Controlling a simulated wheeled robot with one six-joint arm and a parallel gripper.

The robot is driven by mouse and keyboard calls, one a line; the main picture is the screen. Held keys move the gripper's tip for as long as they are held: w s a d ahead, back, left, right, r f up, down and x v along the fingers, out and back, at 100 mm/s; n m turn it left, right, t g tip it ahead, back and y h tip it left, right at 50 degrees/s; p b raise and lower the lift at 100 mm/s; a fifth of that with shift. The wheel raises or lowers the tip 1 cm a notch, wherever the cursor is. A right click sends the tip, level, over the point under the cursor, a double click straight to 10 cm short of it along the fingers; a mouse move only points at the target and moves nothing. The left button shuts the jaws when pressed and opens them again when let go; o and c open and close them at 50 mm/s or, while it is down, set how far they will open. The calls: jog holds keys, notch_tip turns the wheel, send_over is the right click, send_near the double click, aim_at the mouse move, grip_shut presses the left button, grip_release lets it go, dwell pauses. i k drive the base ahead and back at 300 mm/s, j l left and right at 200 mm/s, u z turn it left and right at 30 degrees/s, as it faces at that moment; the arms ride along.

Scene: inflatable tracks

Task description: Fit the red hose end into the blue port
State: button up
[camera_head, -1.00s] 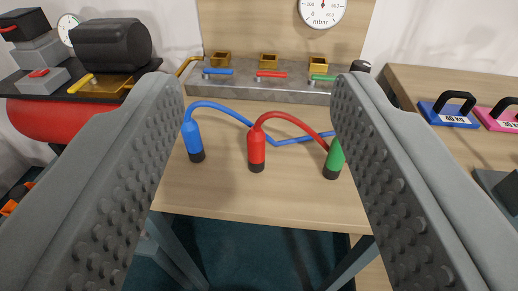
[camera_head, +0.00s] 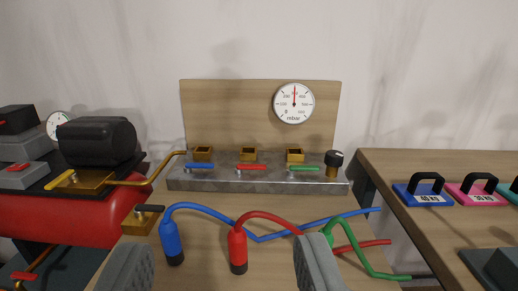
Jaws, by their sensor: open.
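The red hose end (camera_head: 238,249), a red cylinder with a black tip, stands upright on the wooden table with its hose curving off to the right. My gripper (camera_head: 221,265) is open and empty. Only its fingertips show at the bottom edge, one on each side of the red hose end and apart from it in the picture. The manifold (camera_head: 260,182) at the back has three square brass ports. The left one, behind the blue lever (camera_head: 200,166), appears to be the blue port (camera_head: 203,152); nothing is seen in it.
The blue hose end (camera_head: 172,243) stands left of the red one. The green hose end (camera_head: 329,236) is mostly hidden by my right finger. A brass valve (camera_head: 142,219) is at left. A gauge (camera_head: 294,104) hangs on the backboard. Weights (camera_head: 424,189) lie on the right table.

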aim_at(229, 123)
jog(key=l, duration=1.5)
